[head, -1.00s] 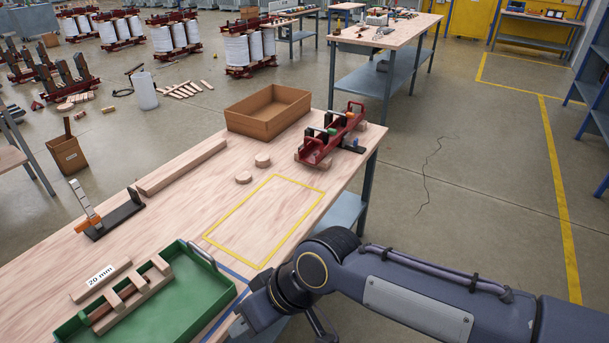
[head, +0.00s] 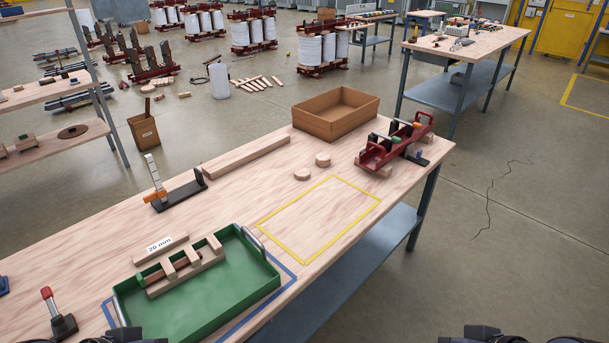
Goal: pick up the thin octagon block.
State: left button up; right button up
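Two small light-wood blocks with roundish or many-sided outlines lie flat on the workbench near its middle. The nearer block (head: 302,174) is left of the farther block (head: 323,160), with a small gap between them. Both are small in the picture; I cannot tell their exact side count or which is thinner. Dark parts of my arms show at the bottom edge, left and right, well away from both blocks. Neither gripper's fingers are in view.
A yellow-taped rectangle (head: 338,245) on the bench is empty. A green tray (head: 265,280) holds a slotted wooden rack. A brown open box (head: 305,125), a red fixture (head: 372,153), a long wooden bar (head: 245,157) and a red-handled clamp (head: 60,322) stand around.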

aim_at(301, 173)
jog(key=i+l, duration=0.4)
jog(key=i+l+u, duration=0.1)
jog(key=i+l, duration=0.3)
jog(key=l, duration=0.2)
jog(key=i+l, duration=0.4)
jog(key=l, duration=0.15)
jog(key=i+l, duration=0.5)
jog(key=i, duration=0.3)
jog(key=j+u, duration=0.05)
